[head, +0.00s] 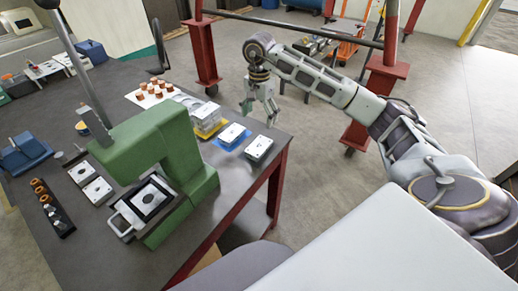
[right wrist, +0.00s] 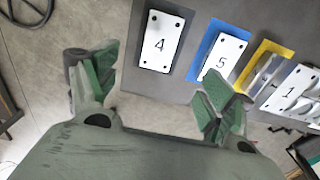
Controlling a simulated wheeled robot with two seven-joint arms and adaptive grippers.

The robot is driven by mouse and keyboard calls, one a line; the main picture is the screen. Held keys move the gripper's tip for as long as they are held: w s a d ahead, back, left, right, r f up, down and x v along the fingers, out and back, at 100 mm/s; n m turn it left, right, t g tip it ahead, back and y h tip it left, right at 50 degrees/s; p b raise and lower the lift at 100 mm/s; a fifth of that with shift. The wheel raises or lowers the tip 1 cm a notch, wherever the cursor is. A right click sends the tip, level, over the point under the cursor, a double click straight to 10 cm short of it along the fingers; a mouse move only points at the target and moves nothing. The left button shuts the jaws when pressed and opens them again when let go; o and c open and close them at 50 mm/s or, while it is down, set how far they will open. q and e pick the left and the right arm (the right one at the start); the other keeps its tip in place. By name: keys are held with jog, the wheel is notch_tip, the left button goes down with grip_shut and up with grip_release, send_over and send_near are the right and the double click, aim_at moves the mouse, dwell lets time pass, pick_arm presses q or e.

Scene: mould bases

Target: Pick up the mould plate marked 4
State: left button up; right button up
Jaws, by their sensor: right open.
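The mould plate marked 4 (right wrist: 160,43) is a white rectangular plate with dark corner holes. It lies flat on a dark grey patch near the table edge. In the head view it is the white plate (head: 259,147) nearest the table corner, its number too small to read. My right gripper (head: 262,112) hangs beyond the table's right edge, apart from the plate. In the right wrist view its green-padded fingers (right wrist: 160,82) are spread and empty, with the plate ahead between and above the fingertips. My left gripper is not in view.
The plate marked 5 (right wrist: 224,57) lies close by on a blue mat (head: 221,142). A yellow mat (right wrist: 247,68) and the plate marked 1 (right wrist: 292,88) are farther along. A green press (head: 150,150) stands on the dark table (head: 120,80). Floor is open beyond the table edge.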

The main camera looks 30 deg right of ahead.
jog(key=shift+f, duration=0.2)
dwell(0.4)
jog(key=p, duration=0.1)
send_over(259, 146)
jog(key=shift+w+d+f, duration=0.1)
jog(key=shift+d+f, duration=0.05)
jog(key=shift+f, duration=4)
jog(key=shift+f, duration=0.1)
jog(key=shift+f+p, duration=0.4)
jog(key=shift+f, duration=0.45)
jog(key=shift+f+p, duration=0.35)
jog(key=shift+f, duration=1.3)
jog(key=shift+r, duration=0.1)
jog(key=c, duration=1.5)
jog(key=shift+r, duration=0.1)
